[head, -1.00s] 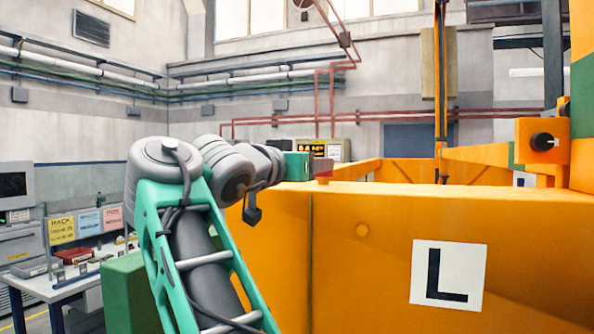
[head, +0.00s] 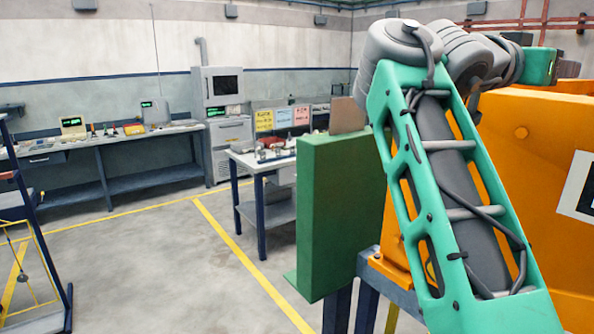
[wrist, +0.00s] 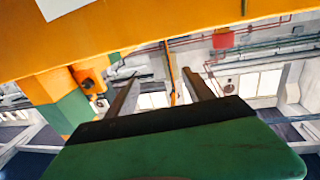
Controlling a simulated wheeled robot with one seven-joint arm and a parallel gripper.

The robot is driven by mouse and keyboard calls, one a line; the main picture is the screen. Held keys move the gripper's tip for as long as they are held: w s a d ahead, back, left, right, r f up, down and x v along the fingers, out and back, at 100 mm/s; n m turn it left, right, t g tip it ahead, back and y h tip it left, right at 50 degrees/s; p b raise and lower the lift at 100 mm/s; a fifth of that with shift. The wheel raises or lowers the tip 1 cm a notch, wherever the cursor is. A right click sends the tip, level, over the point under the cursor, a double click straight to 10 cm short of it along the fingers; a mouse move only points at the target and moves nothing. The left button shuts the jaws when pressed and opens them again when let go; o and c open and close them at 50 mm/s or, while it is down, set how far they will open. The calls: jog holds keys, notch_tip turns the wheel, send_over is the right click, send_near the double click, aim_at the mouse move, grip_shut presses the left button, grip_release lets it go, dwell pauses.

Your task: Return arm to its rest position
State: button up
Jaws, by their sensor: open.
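My arm, with its teal lattice link, rises at the right of the head view and bends over toward the orange structure (head: 530,150). My gripper (wrist: 158,84) shows in the wrist view as two dark fingers spread well apart, with nothing between them. The green body of the gripper fills the bottom of that view.
A green block (head: 340,215) stands close left of my arm. A small table (head: 265,180) with items is behind it. A long workbench (head: 100,145) lines the far wall. A blue frame (head: 40,270) stands at the left edge. The floor between is clear, with yellow lines.

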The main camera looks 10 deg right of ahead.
jog(key=w+a+f+t+y, duration=0.1)
jog(key=w, duration=0.2)
jog(key=w+a+f+n+t+y, duration=0.1)
jog(key=w+f, duration=0.1)
jog(key=w, duration=0.1)
jog(key=w+a+f+t+y, duration=0.1)
jog(key=w, duration=0.1)
jog(key=shift+w+a+f+n+t+y, duration=0.3)
jog(key=shift+w+a+f, duration=0.1)
jog(key=w+a+f+n+y, duration=0.3)
jog(key=w+a+f, duration=0.2)
jog(key=f, duration=0.5)
jog(key=w+a+f+n+y, duration=0.3)
jog(key=w+a+f, duration=0.15)
jog(key=f, duration=0.45)
jog(key=s+a+f+n+g+y, duration=0.1)
jog(key=a+f+y, duration=0.15)
jog(key=f, duration=0.45)
jog(key=s+a+f+n+g+y, duration=0.1)
jog(key=s+a+f, duration=0.1)
jog(key=a+f, duration=0.3)
jog(key=s+a+f+n+g+y, duration=0.1)
jog(key=s+a+f+n+y, duration=0.1)
jog(key=s+a+f, duration=0.3)
jog(key=s+a+f+n+g+y, duration=0.2)
jog(key=s+a+f, duration=0.2)
jog(key=s+f, duration=0.8)
jog(key=s, duration=0.5)
jog(key=shift+a+f+n, duration=0.35)
jog(key=shift+a+n, duration=0.05)
